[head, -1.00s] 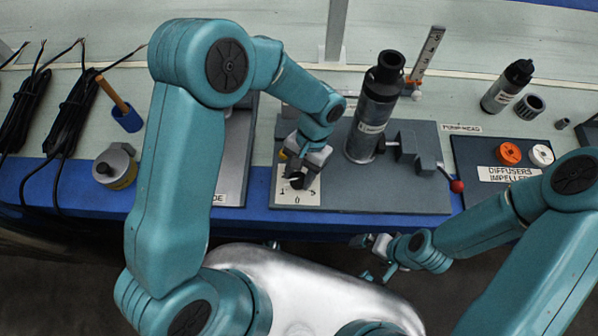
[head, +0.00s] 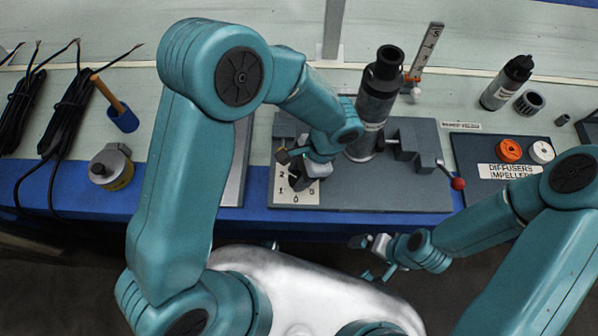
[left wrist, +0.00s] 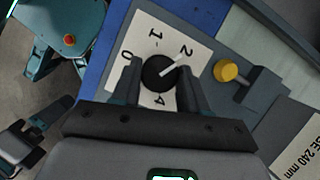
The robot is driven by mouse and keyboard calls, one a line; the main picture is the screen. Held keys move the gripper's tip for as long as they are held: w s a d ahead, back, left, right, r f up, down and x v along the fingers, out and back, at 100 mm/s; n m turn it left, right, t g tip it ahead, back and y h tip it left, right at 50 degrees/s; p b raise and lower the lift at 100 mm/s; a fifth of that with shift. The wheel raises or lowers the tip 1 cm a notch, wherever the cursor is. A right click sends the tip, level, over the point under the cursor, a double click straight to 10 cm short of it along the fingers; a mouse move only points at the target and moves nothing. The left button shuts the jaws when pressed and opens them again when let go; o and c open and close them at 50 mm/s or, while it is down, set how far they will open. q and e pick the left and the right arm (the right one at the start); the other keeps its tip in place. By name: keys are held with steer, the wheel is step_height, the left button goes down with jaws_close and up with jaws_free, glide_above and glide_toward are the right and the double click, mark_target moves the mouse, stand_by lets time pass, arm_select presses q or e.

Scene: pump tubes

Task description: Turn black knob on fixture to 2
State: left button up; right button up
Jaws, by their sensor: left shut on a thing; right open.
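The black knob (left wrist: 158,73) sits on a white dial plate (left wrist: 146,42) with printed numbers, on the grey fixture (head: 390,196). In the left wrist view its white pointer (left wrist: 173,63) points toward the printed 2 (left wrist: 186,50). My left gripper (left wrist: 163,82) is shut on the knob, one finger on each side. In the head view my left gripper (head: 298,180) is over the dial plate (head: 290,196) and largely hides the knob. My right gripper (head: 365,258) is open and empty, off the table's front edge.
A dark pump cylinder (head: 372,110) stands upright on the fixture, with a red-ended lever (head: 457,184) to its right. A yellow knob (left wrist: 226,71) is close to the dial. A tray (head: 490,180) with orange and white rings lies right. Black cables (head: 65,125) lie left.

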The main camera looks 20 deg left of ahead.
stand_by(0.3)
arm_select(q)
steer(key=o, duration=1.1)
steer(key=shift+c, duration=0.2)
steer(key=p+v, duration=0.2)
steer(key=v, duration=1.4)
steer(key=shift+r, duration=0.2)
steer(key=shift+s+d, duration=0.1)
steer(key=shift+s, duration=0.1)
